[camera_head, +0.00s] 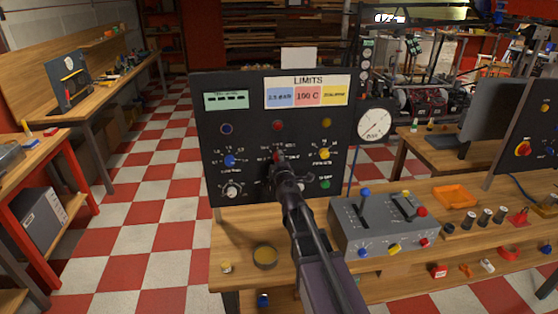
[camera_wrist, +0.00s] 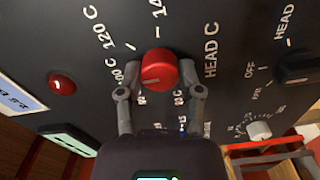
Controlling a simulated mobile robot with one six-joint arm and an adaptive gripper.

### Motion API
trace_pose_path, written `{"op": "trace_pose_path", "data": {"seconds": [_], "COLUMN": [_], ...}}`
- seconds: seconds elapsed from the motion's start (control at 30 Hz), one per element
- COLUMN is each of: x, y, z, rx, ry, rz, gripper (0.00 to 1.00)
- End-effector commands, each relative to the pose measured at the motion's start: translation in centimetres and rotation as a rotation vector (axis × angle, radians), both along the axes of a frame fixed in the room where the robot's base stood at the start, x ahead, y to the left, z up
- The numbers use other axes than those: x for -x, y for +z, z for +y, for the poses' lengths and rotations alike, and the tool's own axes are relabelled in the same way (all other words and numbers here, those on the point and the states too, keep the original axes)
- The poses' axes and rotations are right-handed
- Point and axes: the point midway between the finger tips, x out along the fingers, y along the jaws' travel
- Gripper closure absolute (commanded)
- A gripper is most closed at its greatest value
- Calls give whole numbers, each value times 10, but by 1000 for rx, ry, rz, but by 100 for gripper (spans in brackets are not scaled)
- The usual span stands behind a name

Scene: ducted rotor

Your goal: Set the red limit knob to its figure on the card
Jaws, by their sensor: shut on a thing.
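The red limit knob (camera_wrist: 160,72) sits on the dark panel (camera_wrist: 230,25), between my gripper's fingertips in the wrist view. My gripper (camera_wrist: 150,68) is shut on it. A pale mark shows on the knob's face; which figure it points at I cannot tell. Figures around it include 100 C, 120 C and 140, with HEAD C beside it. In the head view the knob (camera_head: 276,154) is partly hidden behind my gripper (camera_head: 277,161). The LIMITS card (camera_head: 308,80) is at the panel's top; its red field reads 100 C, between a blue and a yellow field.
A blue knob (camera_head: 230,160) and a yellow knob (camera_head: 324,154) flank the red one. A red lamp (camera_head: 277,125) is above it. A white knob (camera_head: 232,191) is below left. A grey control box (camera_head: 385,222) and a round gauge (camera_head: 373,124) stand to the right.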

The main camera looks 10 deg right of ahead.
Motion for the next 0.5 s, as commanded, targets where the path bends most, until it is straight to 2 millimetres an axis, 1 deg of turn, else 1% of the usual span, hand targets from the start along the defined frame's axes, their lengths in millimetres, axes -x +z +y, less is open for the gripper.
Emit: {"op": "trace_pose_path", "data": {"seconds": [0.43, 0.47, 0.5], "x": [-1, -1, -1], "y": [0, 0, 0], "z": [-1, -1, -1], "rx": [-13, -13, -13], "ry": [-3, -3, -3], "rz": [0, 0, 0], "gripper": [100, 44, 32]}}
